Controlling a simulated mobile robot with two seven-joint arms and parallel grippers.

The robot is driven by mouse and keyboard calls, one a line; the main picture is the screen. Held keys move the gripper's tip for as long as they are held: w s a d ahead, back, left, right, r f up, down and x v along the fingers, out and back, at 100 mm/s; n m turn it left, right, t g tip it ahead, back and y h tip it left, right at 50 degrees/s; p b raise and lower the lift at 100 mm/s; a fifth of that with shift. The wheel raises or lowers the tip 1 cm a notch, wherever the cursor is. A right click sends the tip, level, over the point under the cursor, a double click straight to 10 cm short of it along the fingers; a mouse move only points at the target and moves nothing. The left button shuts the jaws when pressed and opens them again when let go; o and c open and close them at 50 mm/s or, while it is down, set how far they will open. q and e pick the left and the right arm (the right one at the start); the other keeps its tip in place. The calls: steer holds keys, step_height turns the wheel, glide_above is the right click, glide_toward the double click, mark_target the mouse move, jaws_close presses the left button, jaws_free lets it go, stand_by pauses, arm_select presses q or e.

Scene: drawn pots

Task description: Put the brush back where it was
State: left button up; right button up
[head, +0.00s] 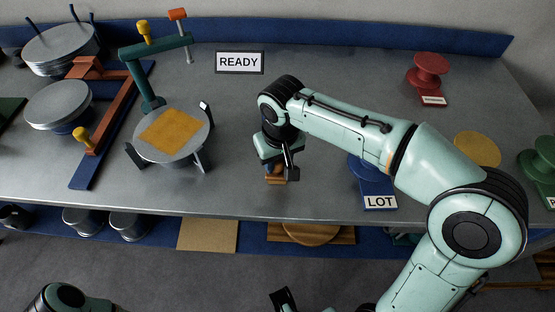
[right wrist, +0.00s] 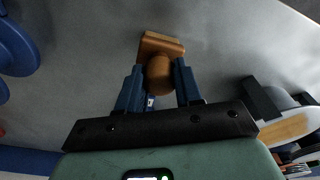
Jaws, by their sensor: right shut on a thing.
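The brush is a small wooden piece with a rounded brown handle and an orange block-like head. It shows in the head view (head: 276,178) just below my right gripper (head: 279,165), near the table's front edge. In the right wrist view the brush (right wrist: 160,72) sits between the blue fingers of my right gripper (right wrist: 159,85), which are shut on its handle. The head points away from the gripper, over bare grey tabletop. I cannot tell whether it touches the table.
A round stand with an orange square (head: 170,130) is left of the brush. A blue disc with a LOT label (head: 379,202) is at its right. A READY sign (head: 239,62) lies behind. A red spool (head: 430,70) and yellow disc (head: 477,149) are farther right. The table's middle is clear.

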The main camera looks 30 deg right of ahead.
mark_target(280, 170)
steer(key=o, duration=0.9)
steer(key=shift+f, duration=0.1)
steer(key=shift+o, duration=0.2)
step_height(280, 170, up, 12)
steer(key=s+p, duration=0.1)
steer(key=p, duration=0.1)
steer(key=shift+s+p, duration=0.25)
steer(key=shift+p, duration=0.05)
steer(key=shift+a, duration=0.1)
